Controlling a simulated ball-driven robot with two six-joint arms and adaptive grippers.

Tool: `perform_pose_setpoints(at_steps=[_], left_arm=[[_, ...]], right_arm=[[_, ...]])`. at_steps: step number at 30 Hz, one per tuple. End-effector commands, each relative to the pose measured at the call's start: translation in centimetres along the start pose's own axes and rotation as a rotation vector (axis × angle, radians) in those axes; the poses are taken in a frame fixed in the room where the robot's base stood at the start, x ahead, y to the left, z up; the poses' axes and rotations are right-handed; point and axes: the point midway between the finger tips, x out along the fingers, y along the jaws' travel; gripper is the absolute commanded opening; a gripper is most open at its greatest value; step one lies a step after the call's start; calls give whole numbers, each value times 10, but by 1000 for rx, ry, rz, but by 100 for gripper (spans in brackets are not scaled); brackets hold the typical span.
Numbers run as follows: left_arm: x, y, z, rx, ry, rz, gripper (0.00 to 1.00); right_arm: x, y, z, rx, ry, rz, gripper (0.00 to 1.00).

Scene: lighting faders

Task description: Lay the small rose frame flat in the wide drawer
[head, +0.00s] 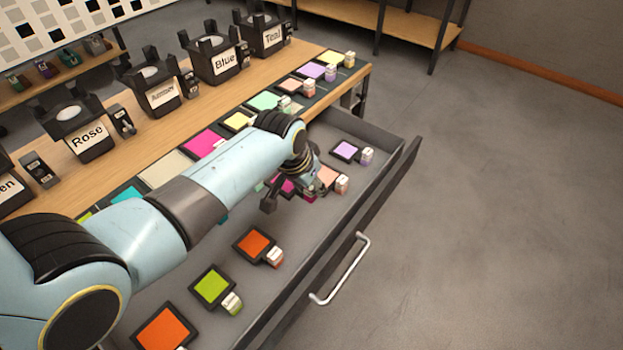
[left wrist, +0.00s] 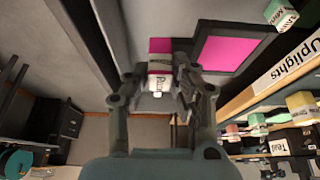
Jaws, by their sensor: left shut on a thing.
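My left gripper (head: 288,198) is over the open wide drawer (head: 310,240), close to the tabletop edge. In the left wrist view its fingers (left wrist: 160,92) are closed on the white labelled grip block (left wrist: 158,82) of the small rose frame. In the head view the gripper hides most of the frame, and magenta shows beside the fingers (head: 284,186). I cannot tell whether the frame touches the drawer floor. My right gripper is not in view.
The drawer holds orange (head: 254,243), green (head: 211,286), peach (head: 328,177) and lilac (head: 346,151) frames with grip blocks. Bare floor lies between the orange and peach ones. A larger magenta frame (head: 203,142) lies on the table beside labelled black holders, including Rose (head: 88,137).

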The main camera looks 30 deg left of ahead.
Motion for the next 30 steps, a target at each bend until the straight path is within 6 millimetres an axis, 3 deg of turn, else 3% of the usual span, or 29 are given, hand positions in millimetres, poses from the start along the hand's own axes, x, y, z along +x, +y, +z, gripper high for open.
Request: perform_pose_setpoints(at_steps=[18,30], left_arm=[[64,0,26,0,1,0,0],[77,0,31,0,1,0,0]], right_arm=[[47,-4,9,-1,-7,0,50],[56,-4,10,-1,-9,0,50]])
